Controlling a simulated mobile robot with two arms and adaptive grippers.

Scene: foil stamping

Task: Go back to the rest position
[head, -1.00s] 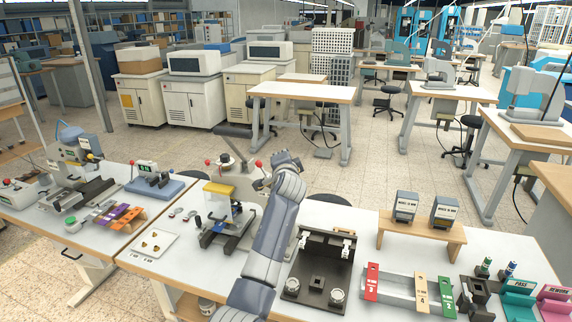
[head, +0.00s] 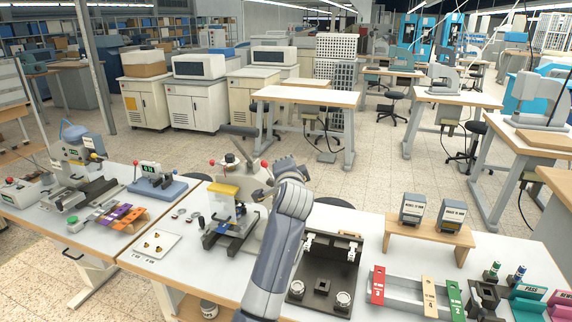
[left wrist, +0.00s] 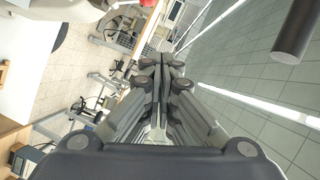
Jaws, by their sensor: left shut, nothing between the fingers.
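My left arm (head: 272,255) rises from the lower edge of the head view over the middle table and bends at a rounded joint near the stamping press. In the head view its gripper's fingers cannot be made out clearly. In the left wrist view my left gripper (left wrist: 162,75) shows with its fingers together and nothing between them. It points out over the room, away from the table items. My right gripper is in neither view.
The middle table holds a press with a yellow part (head: 222,190), a dark fixture (head: 322,288), colored strips on a grey holder (head: 403,300) and a wooden stand (head: 428,232). A white card (head: 150,246) lies at left. Beyond the table is open tiled floor (head: 370,170).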

